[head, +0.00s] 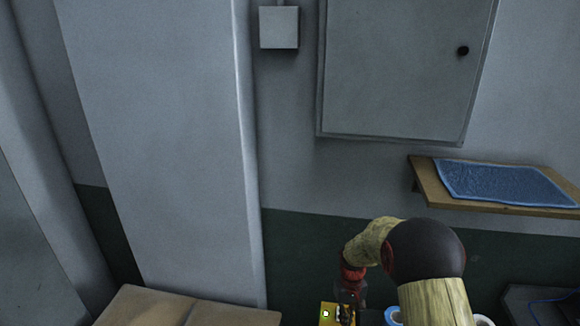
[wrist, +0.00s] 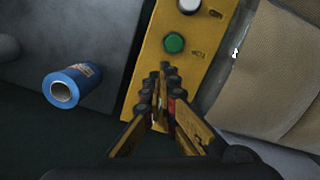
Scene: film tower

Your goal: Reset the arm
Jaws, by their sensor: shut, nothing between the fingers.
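My gripper (wrist: 164,92) is shut and empty in the wrist view, its fingertips together over a yellow panel (wrist: 165,18). The panel carries a green button (wrist: 174,43) and a white button (wrist: 189,5); the fingertips are just below the green button in the picture. I cannot tell whether they touch the panel. In the head view my arm (head: 425,250) reaches down at the lower right. My gripper (head: 347,318) is at the bottom edge there, beside the yellow panel (head: 327,313), and is mostly cut off.
A blue roll (wrist: 72,86) lies left of the panel in the wrist view. A brown cardboard box (head: 150,308) is at the lower left of the head view. A wooden shelf (head: 425,180) with a blue mat (head: 505,184) is on the wall at right. A closed cabinet (head: 400,70) hangs above.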

